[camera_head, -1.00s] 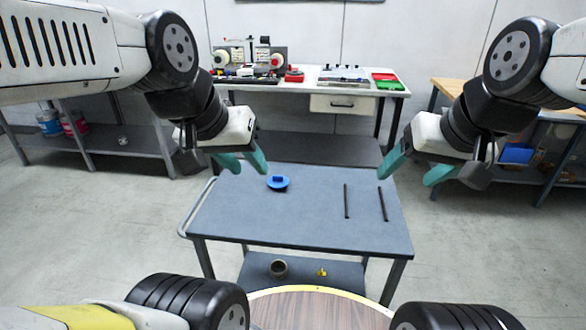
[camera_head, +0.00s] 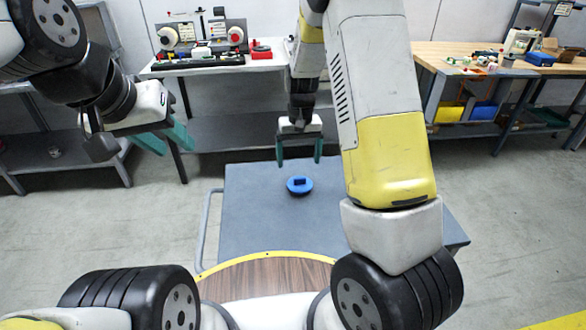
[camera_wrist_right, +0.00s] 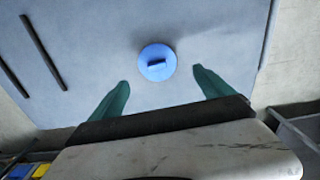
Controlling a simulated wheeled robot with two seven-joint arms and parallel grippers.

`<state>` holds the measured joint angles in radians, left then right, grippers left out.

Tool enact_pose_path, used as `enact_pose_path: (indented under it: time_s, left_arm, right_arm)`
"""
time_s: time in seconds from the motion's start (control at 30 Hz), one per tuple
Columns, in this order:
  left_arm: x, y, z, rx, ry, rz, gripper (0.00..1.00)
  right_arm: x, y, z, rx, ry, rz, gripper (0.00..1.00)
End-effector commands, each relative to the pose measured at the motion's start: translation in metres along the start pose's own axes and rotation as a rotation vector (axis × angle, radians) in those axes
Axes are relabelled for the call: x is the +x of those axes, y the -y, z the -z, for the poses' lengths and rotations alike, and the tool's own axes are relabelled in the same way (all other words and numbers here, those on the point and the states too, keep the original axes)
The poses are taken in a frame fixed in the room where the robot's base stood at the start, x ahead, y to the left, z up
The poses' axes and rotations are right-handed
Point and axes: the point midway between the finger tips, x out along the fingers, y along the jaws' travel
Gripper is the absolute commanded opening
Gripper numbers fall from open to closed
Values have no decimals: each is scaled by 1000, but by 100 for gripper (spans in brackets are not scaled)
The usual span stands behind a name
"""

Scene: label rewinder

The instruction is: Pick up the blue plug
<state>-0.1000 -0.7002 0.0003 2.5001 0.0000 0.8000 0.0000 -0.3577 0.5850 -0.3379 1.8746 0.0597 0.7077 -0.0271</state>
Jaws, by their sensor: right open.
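The blue plug (camera_head: 300,186) is a round blue disc with a raised grip bar on top. It lies on the grey cart top (camera_head: 255,215). My right gripper (camera_head: 299,163) is open and empty, above the cart and a little beyond the plug in the head view. In the right wrist view the plug (camera_wrist_right: 157,62) lies ahead of the right fingertips (camera_wrist_right: 160,78), roughly centred between them and not touched. My left gripper (camera_head: 172,142) is open and empty, off to the left of the cart.
Two thin black rods (camera_wrist_right: 38,52) lie on the cart top, hidden by my right arm in the head view. A workbench with a label machine (camera_head: 205,45) stands at the back. A wooden-topped bench (camera_head: 480,62) stands at the right. The cart around the plug is clear.

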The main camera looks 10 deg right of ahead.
Motion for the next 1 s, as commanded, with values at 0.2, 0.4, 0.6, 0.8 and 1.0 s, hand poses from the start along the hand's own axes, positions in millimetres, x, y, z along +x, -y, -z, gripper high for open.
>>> enact_pose_path:
  time_s: [0.2,0.4,0.6,0.8,1.0]
  left_arm:
    - [0,0,0,0,0,0,37]
    - [0,0,0,0,0,0,37]
    - [0,0,0,0,0,0,37]
    - [0,0,0,0,0,0,37]
    - [0,0,0,0,0,0,37]
  right_arm:
    - [26,0,3,-5,15,-16,91]
    - [49,-2,2,-4,16,-16,91]
    - [79,-5,0,-4,16,-16,91]
    - [91,-5,1,-5,12,-15,91]
    - [90,-5,1,-5,12,-15,85]
